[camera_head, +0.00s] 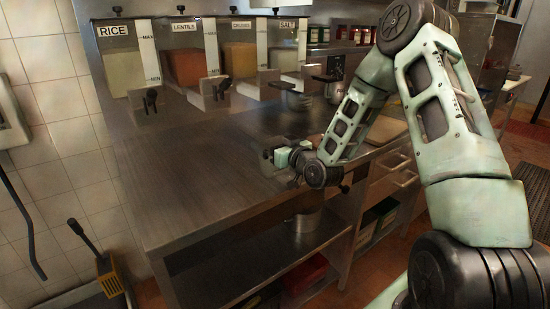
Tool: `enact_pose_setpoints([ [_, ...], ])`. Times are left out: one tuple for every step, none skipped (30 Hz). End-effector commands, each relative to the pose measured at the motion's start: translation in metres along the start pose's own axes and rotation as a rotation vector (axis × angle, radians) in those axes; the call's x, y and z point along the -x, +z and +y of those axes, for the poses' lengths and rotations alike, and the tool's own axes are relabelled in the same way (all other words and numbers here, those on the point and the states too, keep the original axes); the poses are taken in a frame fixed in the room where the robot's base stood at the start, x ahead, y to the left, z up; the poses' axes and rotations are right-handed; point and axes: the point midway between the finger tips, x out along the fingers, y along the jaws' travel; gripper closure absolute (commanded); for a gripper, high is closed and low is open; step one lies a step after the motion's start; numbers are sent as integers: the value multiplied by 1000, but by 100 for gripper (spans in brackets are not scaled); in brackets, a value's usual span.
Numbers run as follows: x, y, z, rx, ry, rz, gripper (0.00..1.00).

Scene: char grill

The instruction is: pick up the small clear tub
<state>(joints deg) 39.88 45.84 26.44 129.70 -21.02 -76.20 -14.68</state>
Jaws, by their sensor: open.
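I cannot make out the small clear tub in this view; it may be too small to tell or hidden by my arm. My gripper (270,156) is over the front part of the steel counter (190,185), to the right of its middle. It is small here, and its jaws are open. I see nothing clear between them. My arm comes in from the right and hides part of the counter's right side.
Dispensers labelled rice (124,65), lentils (184,62), and another (240,58) hang above the counter's back. A salt dispenser (289,50) is at their right. A metal pot (307,220) and a red box (305,272) are below the counter. The left counter area is clear.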

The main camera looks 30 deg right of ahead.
Motion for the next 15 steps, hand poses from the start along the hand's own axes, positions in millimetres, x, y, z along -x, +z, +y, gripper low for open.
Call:
enact_pose_setpoints([
  [-1, 0, 0, 0, 0, 0, 0],
  [0, 0, 0, 0, 0, 0, 0],
  [0, 0, 0, 0, 0, -1, 0],
  [0, 1, 0, 0, 0, -1, 0],
  [0, 1, 0, 0, 0, -1, 0],
  [0, 1, 0, 0, 0, -1, 6],
  [0, 1, 0, 0, 0, -1, 14],
  [0, 1, 0, 0, 0, -1, 22],
  [0, 1, 0, 0, 0, -1, 33],
  [0, 1, 0, 0, 0, -1, 42],
  [0, 1, 0, 0, 0, -1, 45],
  [0, 0, 0, 0, 0, 0, 45],
  [0, 0, 0, 0, -1, 0, 45],
  [0, 0, 0, 0, -1, 0, 45],
  [0, 0, 0, 0, 0, 0, 45],
])
